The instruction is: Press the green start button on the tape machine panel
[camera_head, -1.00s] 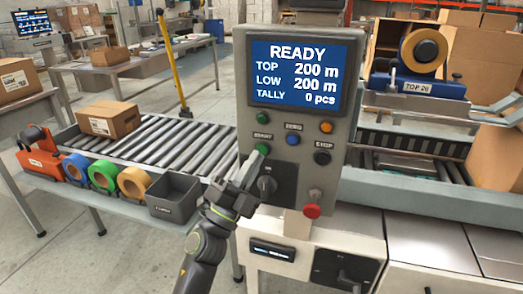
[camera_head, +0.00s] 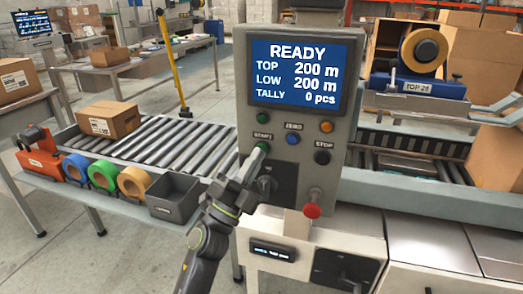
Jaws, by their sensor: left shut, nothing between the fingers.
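The tape machine panel (camera_head: 347,150) stands upright in the middle, its screen (camera_head: 298,77) reading READY, TOP 200 m, LOW 200 m, TALLY 0 pcs. The green start button (camera_head: 262,147) sits on its left side under the START label, partly covered by my gripper tip. My left gripper (camera_head: 257,158) is shut and empty, its tip at the lower edge of the green button. I cannot tell whether it touches the button. My right gripper is not in view.
Close by are an upper green light (camera_head: 261,118), a blue ZERO button (camera_head: 293,140), a black STOP button (camera_head: 322,158), an orange light (camera_head: 326,127) and a red knob (camera_head: 312,211). A grey bin (camera_head: 174,197) and tape rolls (camera_head: 103,174) lie left, beside the roller conveyor (camera_head: 160,145).

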